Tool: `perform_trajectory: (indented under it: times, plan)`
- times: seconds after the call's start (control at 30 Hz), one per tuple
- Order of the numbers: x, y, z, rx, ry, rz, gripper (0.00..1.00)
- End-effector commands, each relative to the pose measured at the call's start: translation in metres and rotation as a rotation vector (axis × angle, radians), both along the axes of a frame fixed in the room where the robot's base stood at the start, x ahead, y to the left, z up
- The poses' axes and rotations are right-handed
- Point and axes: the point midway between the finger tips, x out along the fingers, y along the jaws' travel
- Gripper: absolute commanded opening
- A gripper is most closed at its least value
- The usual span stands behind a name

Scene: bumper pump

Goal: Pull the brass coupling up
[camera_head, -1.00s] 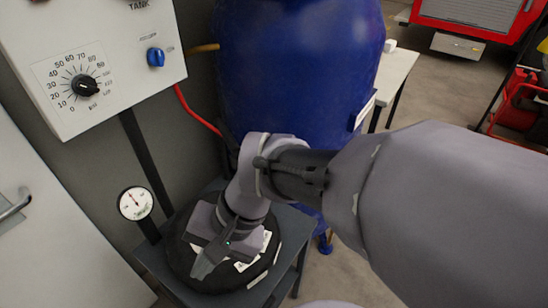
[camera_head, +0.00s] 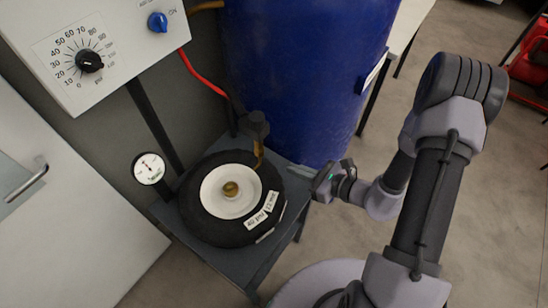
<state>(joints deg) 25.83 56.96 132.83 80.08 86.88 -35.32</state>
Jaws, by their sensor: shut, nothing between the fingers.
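A black tyre-like ring (camera_head: 208,232) with a white hub (camera_head: 212,198) lies on the grey stand. A round brass fitting (camera_head: 230,189) sits in the middle of the hub. Another brass-coloured piece (camera_head: 258,154) shows below a dark holder at the ring's back edge; I cannot tell which one is the coupling. My gripper (camera_head: 308,184) is shut and empty, just right of the ring and apart from both brass pieces. Its fingers point left toward the stand. A label (camera_head: 262,211) lies on the ring's right side.
A grey control panel (camera_head: 115,45) with a black dial (camera_head: 89,61) and a blue knob (camera_head: 157,22) is at the upper left. A small gauge (camera_head: 149,168) stands left of the ring. A blue tank (camera_head: 300,80) rises behind. Open floor lies right of the stand.

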Motion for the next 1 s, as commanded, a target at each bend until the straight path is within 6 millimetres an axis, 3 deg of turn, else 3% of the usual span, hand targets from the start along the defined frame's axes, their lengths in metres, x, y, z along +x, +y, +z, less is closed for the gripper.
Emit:
perform_trajectory:
  times: [0.17, 0.6, 1.0]
  plan:
    - [0.008, 0.011, -0.006, -0.001, -0.001, 0.006, 0.00]
    - [0.053, 0.069, -0.032, 0.000, 0.000, 0.005, 0.00]
    - [0.058, 0.075, -0.033, 0.000, 0.000, 0.003, 0.00]
